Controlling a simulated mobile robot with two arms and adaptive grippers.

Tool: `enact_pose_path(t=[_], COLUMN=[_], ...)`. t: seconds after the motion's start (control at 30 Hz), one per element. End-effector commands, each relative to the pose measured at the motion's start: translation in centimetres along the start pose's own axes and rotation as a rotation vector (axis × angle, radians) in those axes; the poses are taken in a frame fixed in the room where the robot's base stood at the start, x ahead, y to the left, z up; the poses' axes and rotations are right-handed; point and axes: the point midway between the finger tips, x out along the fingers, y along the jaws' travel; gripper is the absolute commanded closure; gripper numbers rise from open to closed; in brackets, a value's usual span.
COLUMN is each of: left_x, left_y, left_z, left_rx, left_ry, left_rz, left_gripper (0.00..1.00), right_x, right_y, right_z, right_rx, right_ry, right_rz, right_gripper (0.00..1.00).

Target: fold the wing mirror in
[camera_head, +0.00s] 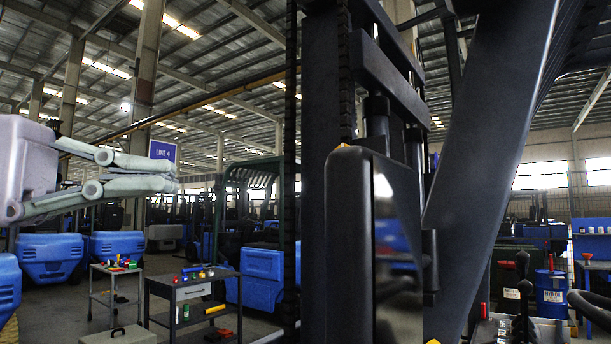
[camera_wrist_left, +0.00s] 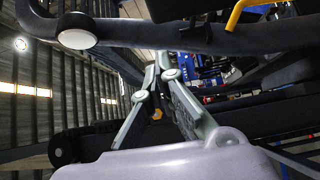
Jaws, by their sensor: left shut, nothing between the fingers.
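The wing mirror (camera_head: 358,245) is a tall black housing in the middle of the head view, close to the camera. Its shiny glass (camera_head: 396,240) faces right and is seen at a slant. My left gripper (camera_head: 176,175) comes in from the left and is shut and empty. In the picture its tips are well left of the mirror, with a clear gap between them. The left wrist view shows the two pale fingers of this gripper (camera_wrist_left: 160,66) meeting at their tips. I cannot make out the mirror for sure in that view. My right gripper is not in view.
A dark mast post (camera_head: 322,100) stands behind the mirror, and a slanted dark beam (camera_head: 500,150) rises to its right. A tool cart (camera_head: 192,290) stands lower left. A steering wheel (camera_head: 590,308) shows at the right edge. In the left wrist view, a dark bar (camera_wrist_left: 130,32) crosses beyond the fingers.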

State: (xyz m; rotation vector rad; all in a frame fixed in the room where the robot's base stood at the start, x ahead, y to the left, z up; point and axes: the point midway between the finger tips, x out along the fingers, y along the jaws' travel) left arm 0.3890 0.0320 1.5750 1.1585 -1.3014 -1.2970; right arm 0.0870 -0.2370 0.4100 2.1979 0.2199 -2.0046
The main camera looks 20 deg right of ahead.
Motion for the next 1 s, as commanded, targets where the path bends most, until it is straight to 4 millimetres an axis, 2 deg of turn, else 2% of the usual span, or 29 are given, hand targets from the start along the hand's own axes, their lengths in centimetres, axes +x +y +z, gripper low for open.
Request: enact_pose_path(t=[0.23,0.37,0.47,0.8,1.0], left_x=[0.1,1.2,2.8,10.0,12.0], left_y=[0.1,0.2,0.3,0.4,0.3], left_z=[-0.1,-0.1,0.0,0.1,2.0], left_rx=[-0.005,-0.007,-0.005,-0.008,-0.006], left_ry=[-0.002,-0.003,-0.005,-0.007,-0.004], left_rz=[0.003,0.002,0.002,0.003,0.003], left_gripper=[1.00,1.00,1.00,1.00,1.00], right_x=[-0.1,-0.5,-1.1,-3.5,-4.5], right_y=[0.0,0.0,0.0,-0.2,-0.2], right_z=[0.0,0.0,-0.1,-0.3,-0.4], right_rx=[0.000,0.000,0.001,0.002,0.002], right_ry=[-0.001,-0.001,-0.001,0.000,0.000], right_rz=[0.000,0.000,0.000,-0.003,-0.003], right_gripper=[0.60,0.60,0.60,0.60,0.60])
